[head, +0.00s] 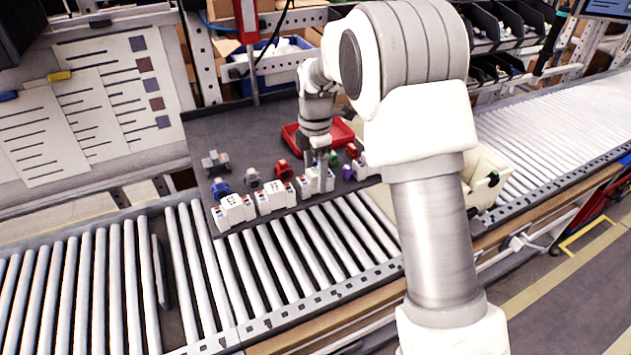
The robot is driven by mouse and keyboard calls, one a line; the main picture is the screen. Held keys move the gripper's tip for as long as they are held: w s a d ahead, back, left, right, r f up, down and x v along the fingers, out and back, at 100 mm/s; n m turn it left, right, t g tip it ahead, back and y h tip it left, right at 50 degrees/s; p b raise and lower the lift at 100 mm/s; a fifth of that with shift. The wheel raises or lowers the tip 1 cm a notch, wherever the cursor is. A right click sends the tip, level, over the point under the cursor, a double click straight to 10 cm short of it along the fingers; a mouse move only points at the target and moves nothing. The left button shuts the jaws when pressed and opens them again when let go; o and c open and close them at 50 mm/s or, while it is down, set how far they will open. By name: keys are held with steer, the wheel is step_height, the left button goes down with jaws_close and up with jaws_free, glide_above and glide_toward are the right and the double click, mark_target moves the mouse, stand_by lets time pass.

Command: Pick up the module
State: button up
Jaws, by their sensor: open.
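Several white modules with small coloured marks stand in a row along the front edge of the dark work mat. One module (234,211) is at the left end, another module (276,198) stands to its right, and a third module (304,187) is under my gripper (321,183). A fourth module (362,171) is partly hidden by my arm. My gripper points down and is open, with its fingers at the third module. I cannot tell whether the fingers are on both sides of it or touching it.
Small coloured parts, including a blue one (221,188) and a red one (283,169), stand behind the modules. A red tray (345,134) lies behind my gripper. The dark mat (225,135) is clear at the back left. Roller conveyors (275,262) run in front and to the right.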

jaws_close()
steer(key=shift+r, duration=0.1)
stand_by(0.3)
